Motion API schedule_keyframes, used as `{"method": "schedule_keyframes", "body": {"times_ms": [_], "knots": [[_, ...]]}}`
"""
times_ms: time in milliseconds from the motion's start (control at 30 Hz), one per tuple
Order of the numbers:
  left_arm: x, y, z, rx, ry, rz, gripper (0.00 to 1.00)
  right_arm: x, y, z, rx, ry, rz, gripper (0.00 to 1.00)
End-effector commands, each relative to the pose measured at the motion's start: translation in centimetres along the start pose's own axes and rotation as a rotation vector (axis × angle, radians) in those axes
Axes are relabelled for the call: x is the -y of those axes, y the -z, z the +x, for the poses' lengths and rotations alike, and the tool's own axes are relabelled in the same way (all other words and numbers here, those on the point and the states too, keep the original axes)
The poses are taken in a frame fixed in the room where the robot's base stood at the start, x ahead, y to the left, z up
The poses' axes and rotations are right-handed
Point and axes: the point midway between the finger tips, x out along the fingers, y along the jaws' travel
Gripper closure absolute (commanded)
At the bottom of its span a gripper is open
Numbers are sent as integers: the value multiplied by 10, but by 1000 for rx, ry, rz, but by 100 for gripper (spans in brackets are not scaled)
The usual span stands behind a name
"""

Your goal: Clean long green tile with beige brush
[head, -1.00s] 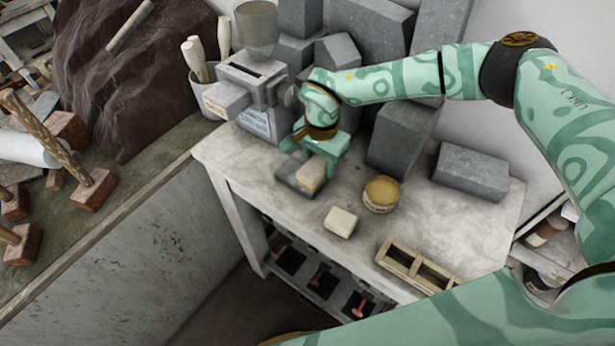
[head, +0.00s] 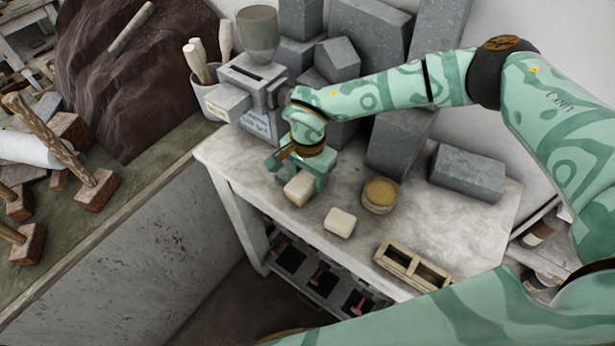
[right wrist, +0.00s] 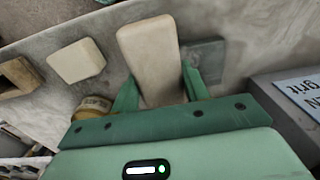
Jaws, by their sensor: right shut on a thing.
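My right gripper (head: 298,174) is shut on a beige block-shaped brush (head: 298,191) above the left part of the pale worktable. In the right wrist view the brush (right wrist: 150,58) sticks out between the two green fingers. A dark grey-green tile (right wrist: 206,56) shows there beside and partly behind the brush and a finger. In the head view the gripper and brush hide the tile. I cannot tell whether the brush touches it. My left gripper is not in view.
A cream block (head: 340,222), a round yellowish tin (head: 380,195) and a wooden divided box (head: 411,266) stand to the right on the worktable (head: 445,230). A grey machine (head: 252,95) stands close behind the gripper. Grey stone blocks (head: 467,172) line the back.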

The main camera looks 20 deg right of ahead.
Motion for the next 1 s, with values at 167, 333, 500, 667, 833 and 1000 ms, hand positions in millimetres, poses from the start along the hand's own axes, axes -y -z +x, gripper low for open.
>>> {"method": "schedule_keyframes", "body": {"times_ms": [167,333,500,667,833,1000], "knots": [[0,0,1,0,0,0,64,0,2,1,0,0,1,73],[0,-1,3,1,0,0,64,0,12,1,-1,-1,3,73],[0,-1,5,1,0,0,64,0,22,0,0,-1,1,73],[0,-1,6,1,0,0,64,0,29,0,0,-1,2,73],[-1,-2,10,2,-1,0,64,0,42,1,-1,0,3,73],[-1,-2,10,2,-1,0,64,0,44,0,0,0,0,73]]}}
